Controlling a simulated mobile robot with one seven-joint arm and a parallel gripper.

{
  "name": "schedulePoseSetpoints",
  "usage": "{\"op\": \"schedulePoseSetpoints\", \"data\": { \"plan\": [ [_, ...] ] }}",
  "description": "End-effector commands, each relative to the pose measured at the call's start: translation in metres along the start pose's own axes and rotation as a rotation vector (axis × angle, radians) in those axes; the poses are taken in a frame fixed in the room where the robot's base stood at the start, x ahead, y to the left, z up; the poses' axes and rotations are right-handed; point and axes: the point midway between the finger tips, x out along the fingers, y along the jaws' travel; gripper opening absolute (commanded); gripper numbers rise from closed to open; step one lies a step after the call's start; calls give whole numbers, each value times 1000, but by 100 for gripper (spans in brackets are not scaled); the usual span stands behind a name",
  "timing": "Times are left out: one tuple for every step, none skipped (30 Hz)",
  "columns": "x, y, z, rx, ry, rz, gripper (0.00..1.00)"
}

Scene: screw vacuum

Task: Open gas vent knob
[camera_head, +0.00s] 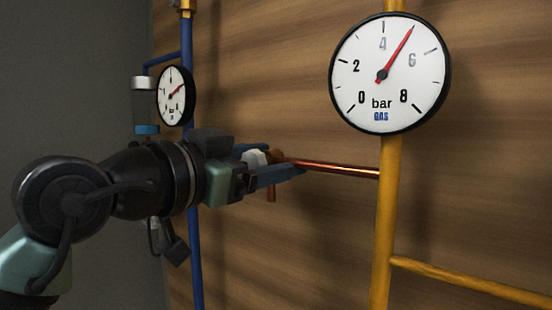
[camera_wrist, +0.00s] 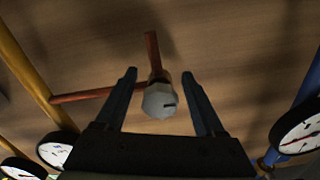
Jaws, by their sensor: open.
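The gas vent knob is a pale grey, faceted cap with a dark slot. It sits on a copper fitting in the wrist view (camera_wrist: 160,100) and shows partly in the head view (camera_head: 255,157). My gripper (camera_wrist: 158,78) is open, with one dark blue finger on each side of the knob and a gap on both sides. In the head view my gripper (camera_head: 285,165) points at the wall, and its fingers and body hide part of the knob. A copper pipe (camera_head: 335,168) runs from the fitting to the yellow gas pipe (camera_head: 388,215).
A large gas gauge (camera_head: 355,85) is mounted on the yellow pipe, its needle between 4 and 6. A smaller gauge (camera_head: 172,97) sits by the blue pipe (camera_head: 197,250) at left. A wooden wall (camera_head: 280,60) stands behind. A yellow branch pipe (camera_head: 465,283) runs lower right.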

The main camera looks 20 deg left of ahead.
Motion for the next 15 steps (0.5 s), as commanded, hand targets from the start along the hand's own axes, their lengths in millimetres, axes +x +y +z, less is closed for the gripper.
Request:
{"op": "schedulePoseSetpoints", "data": {
  "plan": [
    [0,0,0,0,0,0,71],
    [0,0,0,0,0,0,71],
    [0,0,0,0,0,0,67],
    [0,0,0,0,0,0,62],
    [0,0,0,0,0,0,57],
    [0,0,0,0,0,0,49],
    [0,0,0,0,0,0,44],
    [0,0,0,0,0,0,39],
    [0,0,0,0,0,0,31],
    [0,0,0,0,0,0,26],
    [0,0,0,0,0,0,21],
    [0,0,0,0,0,0,13],
    [0,0,0,0,0,0,8],
    [0,0,0,0,0,0,3],
    [0,0,0,0,0,0,0]
  ]
}}
